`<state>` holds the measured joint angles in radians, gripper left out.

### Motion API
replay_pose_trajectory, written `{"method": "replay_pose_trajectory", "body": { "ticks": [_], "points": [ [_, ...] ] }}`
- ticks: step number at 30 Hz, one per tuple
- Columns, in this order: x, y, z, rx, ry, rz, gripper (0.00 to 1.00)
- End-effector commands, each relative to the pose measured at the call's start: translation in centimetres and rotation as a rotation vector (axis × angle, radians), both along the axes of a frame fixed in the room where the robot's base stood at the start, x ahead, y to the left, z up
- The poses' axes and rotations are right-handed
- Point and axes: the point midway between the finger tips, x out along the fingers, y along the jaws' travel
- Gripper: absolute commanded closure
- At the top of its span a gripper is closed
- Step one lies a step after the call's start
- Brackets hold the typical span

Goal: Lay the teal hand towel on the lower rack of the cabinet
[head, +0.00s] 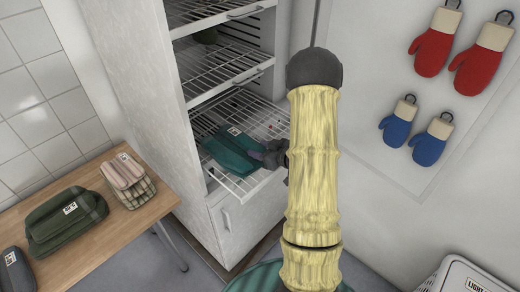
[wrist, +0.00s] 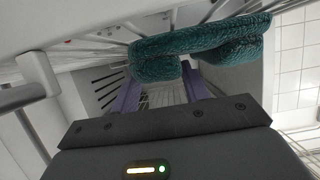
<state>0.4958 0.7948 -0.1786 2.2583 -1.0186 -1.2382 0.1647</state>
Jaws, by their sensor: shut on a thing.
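The teal hand towel (head: 232,151) is folded, with a small label on top, and is at the front of the lower rack (head: 262,112) of the white cabinet (head: 148,62). My gripper (head: 270,156) is shut on the towel's right end, at the rack's front right. In the wrist view, the towel (wrist: 205,45) spans across the purple fingertips of my gripper (wrist: 160,80). Whether the towel rests on the wires or is just above them I cannot tell.
A wooden table (head: 113,232) at left holds a dark green folded cloth (head: 65,222) and a pink-and-plaid stack (head: 128,180). Red mitts (head: 432,50) and blue mitts (head: 398,125) hang on the right wall.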

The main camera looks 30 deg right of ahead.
Motion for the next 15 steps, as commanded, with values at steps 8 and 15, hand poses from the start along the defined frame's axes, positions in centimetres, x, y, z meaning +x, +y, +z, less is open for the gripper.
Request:
{"method": "replay_pose_trajectory", "body": {
  "ticks": [8, 15],
  "points": [
    [0.00, 0.03, -0.10, 0.000, 0.000, 0.001, 0.33],
    [0.00, 0.00, 0.23, 0.000, 0.000, 0.000, 0.33]
  ]
}}
